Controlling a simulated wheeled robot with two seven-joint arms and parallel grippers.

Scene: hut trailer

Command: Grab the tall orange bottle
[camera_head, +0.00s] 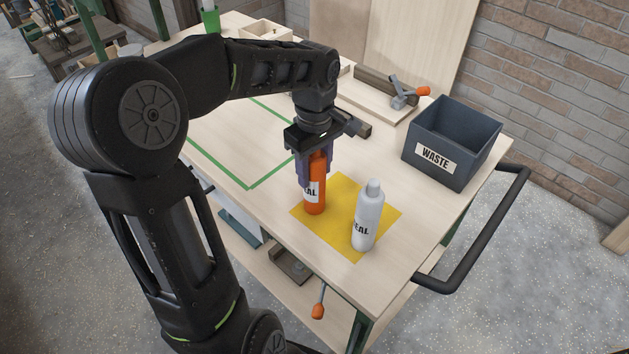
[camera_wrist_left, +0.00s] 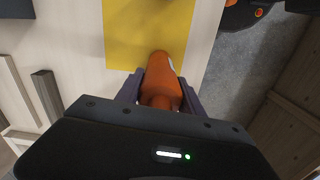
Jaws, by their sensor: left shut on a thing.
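The tall orange bottle (camera_head: 316,192) stands upright on the yellow mat (camera_head: 346,252), near the mat's back left side. My left gripper (camera_head: 316,170) comes down from above and is shut on the bottle's upper part, one finger on each side. The left wrist view shows the orange bottle (camera_wrist_left: 160,82) between the two purple-grey fingers of my left gripper (camera_wrist_left: 160,92). The bottle's top is partly hidden by the gripper. My right gripper is not in view.
A white bottle (camera_head: 368,218) stands on the mat to the right of the orange one. A dark waste bin (camera_head: 466,145) stands at the table's right end. A clamp with an orange handle (camera_head: 408,93) lies behind. The green-outlined area (camera_head: 215,150) is clear where visible.

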